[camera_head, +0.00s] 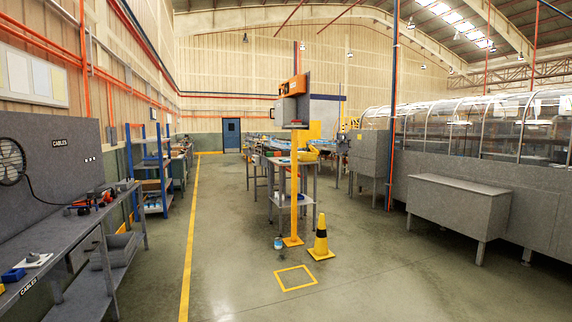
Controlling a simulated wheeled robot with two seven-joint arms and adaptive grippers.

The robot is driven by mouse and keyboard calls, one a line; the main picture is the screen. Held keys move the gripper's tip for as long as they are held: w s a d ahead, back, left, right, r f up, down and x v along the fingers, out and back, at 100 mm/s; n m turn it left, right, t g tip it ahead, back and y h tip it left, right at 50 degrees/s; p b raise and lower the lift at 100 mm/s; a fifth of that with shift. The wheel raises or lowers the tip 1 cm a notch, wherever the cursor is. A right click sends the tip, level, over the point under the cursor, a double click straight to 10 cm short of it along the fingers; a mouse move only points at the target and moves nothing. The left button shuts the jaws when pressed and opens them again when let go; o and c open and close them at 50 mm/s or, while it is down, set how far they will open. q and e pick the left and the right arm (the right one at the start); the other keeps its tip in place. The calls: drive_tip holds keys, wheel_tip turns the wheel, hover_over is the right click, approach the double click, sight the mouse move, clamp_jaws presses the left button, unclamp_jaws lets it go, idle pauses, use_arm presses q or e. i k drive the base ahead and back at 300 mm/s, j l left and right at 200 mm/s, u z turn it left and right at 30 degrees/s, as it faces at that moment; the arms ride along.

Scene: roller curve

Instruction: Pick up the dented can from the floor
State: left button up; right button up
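A small can (278,243) with a blue upper part stands on the floor, just left of the foot of a yellow post. It is far ahead of me and too small to make out a dent. No gripper or arm of mine shows in the head view.
A yellow post (294,195) on a square base and a yellow-black cone (321,240) stand beside the can. A yellow square (295,288) is marked on the floor. A grey workbench (120,215) lines the left, a grey cabinet (458,208) the right. The floor between is open.

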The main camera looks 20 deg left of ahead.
sight(278, 241)
drive_tip(key=i+j+u, duration=0.5)
drive_tip(key=i, duration=0.2)
drive_tip(key=i+u, duration=0.5)
drive_tip(key=i, duration=2)
drive_tip(key=i+j+z, duration=0.1)
drive_tip(key=i, duration=1.25)
drive_tip(key=i+j, duration=0.15)
drive_tip(key=i, duration=1.2)
